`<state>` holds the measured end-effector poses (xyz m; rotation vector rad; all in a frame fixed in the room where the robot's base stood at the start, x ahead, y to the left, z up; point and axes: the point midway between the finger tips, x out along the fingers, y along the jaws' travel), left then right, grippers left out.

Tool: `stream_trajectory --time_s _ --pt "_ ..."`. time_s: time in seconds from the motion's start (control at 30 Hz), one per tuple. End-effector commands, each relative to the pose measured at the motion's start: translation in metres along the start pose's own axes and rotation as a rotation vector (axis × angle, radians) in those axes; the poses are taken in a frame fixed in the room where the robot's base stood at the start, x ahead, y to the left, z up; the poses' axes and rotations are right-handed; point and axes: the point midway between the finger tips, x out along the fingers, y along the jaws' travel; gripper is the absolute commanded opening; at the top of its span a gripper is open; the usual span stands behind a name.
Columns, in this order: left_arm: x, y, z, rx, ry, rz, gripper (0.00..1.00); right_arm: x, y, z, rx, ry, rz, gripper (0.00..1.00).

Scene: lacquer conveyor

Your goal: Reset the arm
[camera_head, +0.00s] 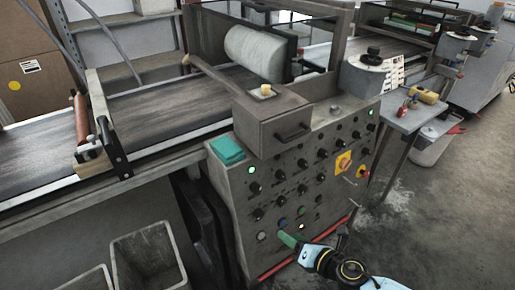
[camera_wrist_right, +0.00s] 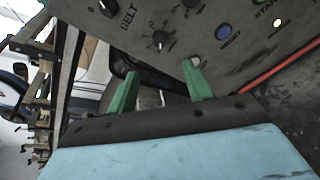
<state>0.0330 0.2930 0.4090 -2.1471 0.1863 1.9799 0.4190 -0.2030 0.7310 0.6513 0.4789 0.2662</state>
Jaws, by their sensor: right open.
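My right arm comes in at the bottom right of the head view. Its gripper (camera_head: 288,240) has green fingers and is in front of the lower part of the control panel (camera_head: 238,195). In the right wrist view the two green fingers of my right gripper (camera_wrist_right: 161,88) stand apart with nothing between them. The panel (camera_wrist_right: 205,28) fills the top of that view, with knobs, a blue button (camera_wrist_right: 223,32) and the label "BELT". I cannot tell whether a fingertip touches the panel. My left gripper is not in view.
A conveyor belt (camera_head: 38,155) runs along the left behind the panel. Two grey bins (camera_head: 150,262) stand at the bottom left. A small side table (camera_head: 408,117) holds a yellow item (camera_head: 425,95). The floor (camera_head: 420,200) on the right is mostly clear.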

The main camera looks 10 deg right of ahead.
Motion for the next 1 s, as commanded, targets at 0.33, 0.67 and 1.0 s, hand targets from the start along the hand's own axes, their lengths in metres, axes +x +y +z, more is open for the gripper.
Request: stream_trajectory --time_s 0.33,0.67,1.0 --pt "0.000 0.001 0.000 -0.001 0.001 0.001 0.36 -0.013 -0.095 -0.053 0.505 -0.014 -0.262 0.51" --pt "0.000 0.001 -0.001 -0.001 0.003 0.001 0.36 -0.128 -0.232 -0.228 1.555 -0.296 -0.857 0.51" --pt "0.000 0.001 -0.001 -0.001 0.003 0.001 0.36 -0.243 -0.240 -0.361 2.117 -0.694 -1.256 0.51"
